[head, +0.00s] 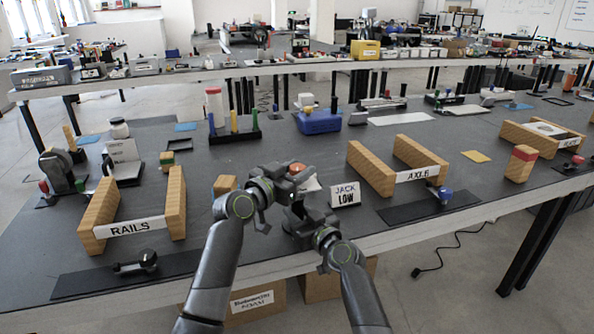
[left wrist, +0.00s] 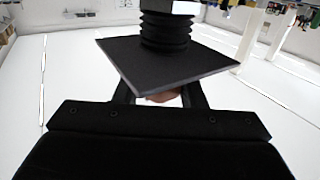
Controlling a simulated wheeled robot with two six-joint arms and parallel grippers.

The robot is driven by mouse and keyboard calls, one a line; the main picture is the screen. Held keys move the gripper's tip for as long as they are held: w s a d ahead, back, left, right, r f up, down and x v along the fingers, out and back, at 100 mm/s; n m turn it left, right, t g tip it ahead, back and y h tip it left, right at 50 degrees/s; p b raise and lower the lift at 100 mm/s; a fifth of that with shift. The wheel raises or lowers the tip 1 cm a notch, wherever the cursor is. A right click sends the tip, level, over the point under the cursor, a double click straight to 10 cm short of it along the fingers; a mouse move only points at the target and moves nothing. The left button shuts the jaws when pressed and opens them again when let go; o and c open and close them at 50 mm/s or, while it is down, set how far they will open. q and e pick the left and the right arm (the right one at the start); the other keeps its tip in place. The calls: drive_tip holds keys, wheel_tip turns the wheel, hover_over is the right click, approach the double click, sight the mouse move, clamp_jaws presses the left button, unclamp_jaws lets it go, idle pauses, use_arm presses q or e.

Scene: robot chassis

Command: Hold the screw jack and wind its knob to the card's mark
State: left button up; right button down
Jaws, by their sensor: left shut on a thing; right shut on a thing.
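The screw jack is mostly hidden behind my grippers in the head view. Its orange-red knob (head: 297,168) shows at the tips of my left gripper (head: 287,178). In the left wrist view, a dark square plate (left wrist: 165,65) and a black ribbed column (left wrist: 166,30) of the jack show. A reddish part shows between the left fingers (left wrist: 160,97), and the plate hides their tips. My left gripper is shut on the knob. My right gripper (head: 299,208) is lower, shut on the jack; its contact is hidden. A white card (head: 345,194) reading "JACK LOW" stands just right.
A wooden fixture labelled "RAILS" (head: 130,227) stands left, and one labelled "AXLE" (head: 416,174) right. Dark mats lie along the front edge. A blue box (head: 320,122) and a dark rack (head: 235,136) stand behind the grippers.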

sight(297, 167)
use_arm(q)
drive_tip(key=shift+f+n+t+y, duration=0.15)
drive_tip(key=shift+n+t+y, duration=1.35)
drive_tip(key=shift+y, duration=0.8)
drive_tip(key=shift+n+y, duration=0.3)
drive_tip(key=shift+n, duration=0.1)
drive_tip(key=o, duration=1)
drive_tip(key=shift+r, duration=0.2)
wheel_tip(297, 167, up, 10)
drive_tip(key=shift+f, duration=0.1)
use_arm(e)
drive_tip(key=c, duration=1)
unclamp_jaws()
drive_tip(key=shift+c, duration=0.2)
